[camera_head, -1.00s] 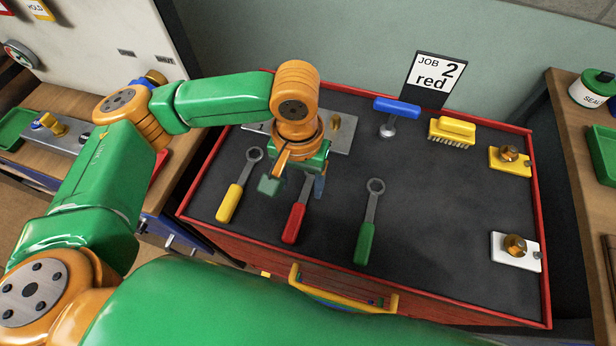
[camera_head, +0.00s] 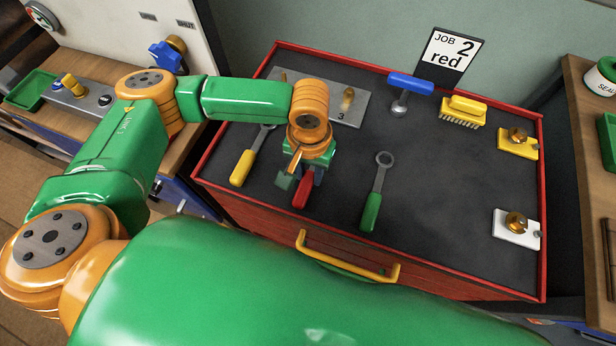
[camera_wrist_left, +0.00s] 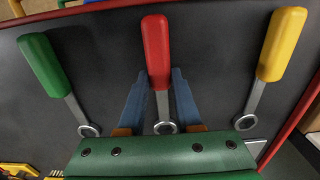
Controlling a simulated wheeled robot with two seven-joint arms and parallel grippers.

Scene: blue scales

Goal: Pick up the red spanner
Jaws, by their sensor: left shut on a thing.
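The red spanner (camera_head: 304,191) lies on the dark top of the red-edged chest, its red handle toward the front. In the left wrist view its red handle (camera_wrist_left: 156,50) and grey shaft show between my two blue fingers. My left gripper (camera_head: 303,182) is down over the spanner and shut on its shaft, near the handle. In the left wrist view the gripper (camera_wrist_left: 160,90) has a finger on each side of the shaft, and the ring end shows near the palm. My right gripper is not in view.
A yellow spanner (camera_head: 243,168) lies left of the red one and a green spanner (camera_head: 371,210) lies right. A blue-handled tool (camera_head: 410,83), a yellow brush (camera_head: 463,112) and a card reading "JOB 2 red" (camera_head: 452,52) are at the back. The top's right middle is clear.

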